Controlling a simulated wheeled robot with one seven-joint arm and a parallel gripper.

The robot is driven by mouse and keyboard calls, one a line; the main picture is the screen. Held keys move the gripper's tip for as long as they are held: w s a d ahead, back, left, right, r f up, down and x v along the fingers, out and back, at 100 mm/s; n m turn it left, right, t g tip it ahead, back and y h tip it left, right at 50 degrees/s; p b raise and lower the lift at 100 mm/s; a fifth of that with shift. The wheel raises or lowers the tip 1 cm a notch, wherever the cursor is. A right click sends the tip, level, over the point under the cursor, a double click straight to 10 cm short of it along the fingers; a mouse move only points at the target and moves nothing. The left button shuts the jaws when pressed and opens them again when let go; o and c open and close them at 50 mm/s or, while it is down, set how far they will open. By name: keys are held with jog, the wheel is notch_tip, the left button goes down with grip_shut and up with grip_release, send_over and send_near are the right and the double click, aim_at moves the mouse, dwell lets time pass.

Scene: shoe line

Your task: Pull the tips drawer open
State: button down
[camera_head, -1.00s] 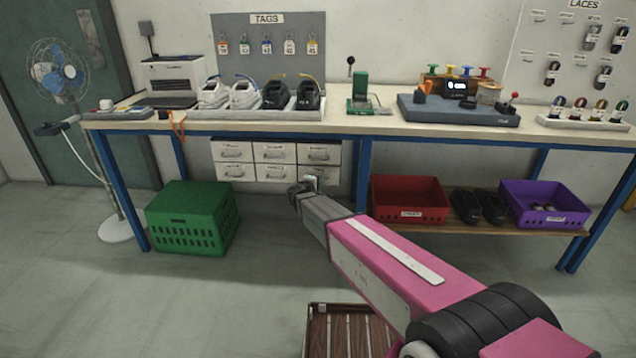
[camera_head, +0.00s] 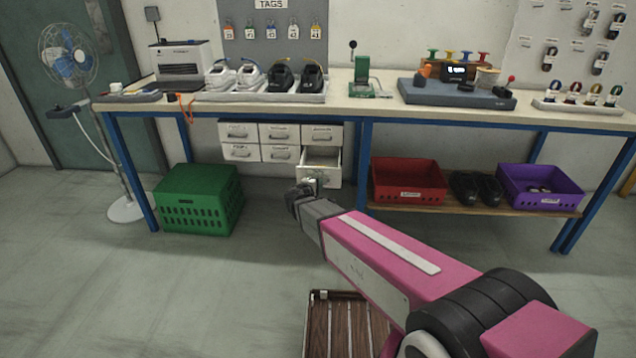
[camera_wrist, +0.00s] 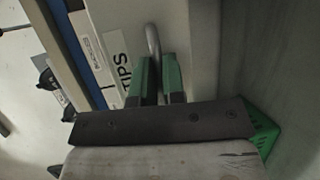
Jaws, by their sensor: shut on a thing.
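The tips drawer (camera_head: 325,178) is the lower right one in the white drawer block under the bench. It stands out from the block, and its open inside shows from above. Its TIPS label (camera_wrist: 122,72) shows in the wrist view beside the metal handle (camera_wrist: 153,45). My gripper (camera_head: 307,188) is at the front of this drawer in the head view. In the wrist view its green fingers (camera_wrist: 158,80) are shut on the handle. Part of the drawer front is hidden behind my gripper in the head view.
The other drawers (camera_head: 279,133) of the block are closed. A green crate (camera_head: 200,197) stands on the floor to the left. A blue bench leg (camera_head: 363,160) is just right of the drawer. A red bin (camera_head: 408,180) and a purple bin (camera_head: 540,187) sit on the low shelf.

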jog(key=shift+s, duration=0.15)
jog(key=c, duration=1.2)
grip_release()
jog(key=v, duration=1)
jog(key=shift+s+a, duration=0.2)
jog(key=shift+s, duration=0.15)
jog(key=shift+r, duration=0.1)
